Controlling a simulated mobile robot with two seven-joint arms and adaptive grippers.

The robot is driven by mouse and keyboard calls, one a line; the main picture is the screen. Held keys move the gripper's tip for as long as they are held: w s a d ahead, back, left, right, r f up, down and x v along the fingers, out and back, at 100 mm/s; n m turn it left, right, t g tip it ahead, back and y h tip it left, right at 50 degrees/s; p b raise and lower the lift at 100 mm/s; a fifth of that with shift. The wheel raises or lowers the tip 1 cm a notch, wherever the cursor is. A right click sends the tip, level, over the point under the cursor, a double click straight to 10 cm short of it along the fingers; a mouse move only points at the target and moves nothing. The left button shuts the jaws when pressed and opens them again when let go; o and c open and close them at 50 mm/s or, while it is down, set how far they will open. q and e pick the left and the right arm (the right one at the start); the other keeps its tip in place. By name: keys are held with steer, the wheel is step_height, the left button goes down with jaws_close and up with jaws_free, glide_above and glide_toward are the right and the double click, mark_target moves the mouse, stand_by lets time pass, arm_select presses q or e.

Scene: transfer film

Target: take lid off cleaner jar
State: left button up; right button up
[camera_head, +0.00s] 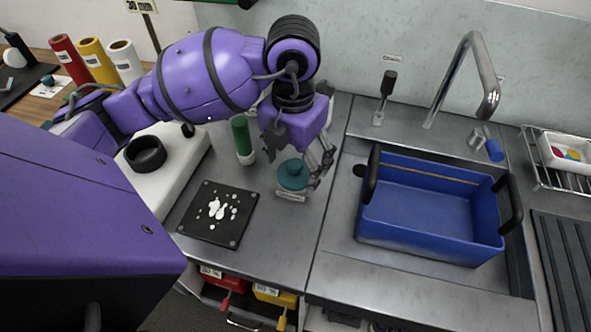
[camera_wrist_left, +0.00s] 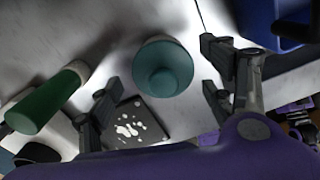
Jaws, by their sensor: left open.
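The cleaner jar, with a teal lid (camera_head: 292,172) and a small label at its front, stands upright on the grey counter. In the left wrist view the round teal lid (camera_wrist_left: 165,70) with its raised knob shows from above, between the spread fingers. My left gripper (camera_head: 297,160) is open just above and behind the jar, with fingers on either side of the lid. In the wrist view my left gripper (camera_wrist_left: 160,80) shows gaps between its fingers and the lid. The jar's body is mostly hidden under the lid. My right gripper is not in view.
A black plate (camera_head: 218,213) with white spatter lies front left. A blue tub (camera_head: 430,205) sits in the sink area at right, below the tap (camera_head: 465,75). The counter in front of the jar is clear.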

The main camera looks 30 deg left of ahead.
arm_select(q)
steer(key=shift+f, duration=0.2)
steer(key=shift+c, duration=1.1)
steer(key=c, duration=0.7)
steer(key=shift+o, duration=0.2)
steer(key=shift+r, duration=0.1)
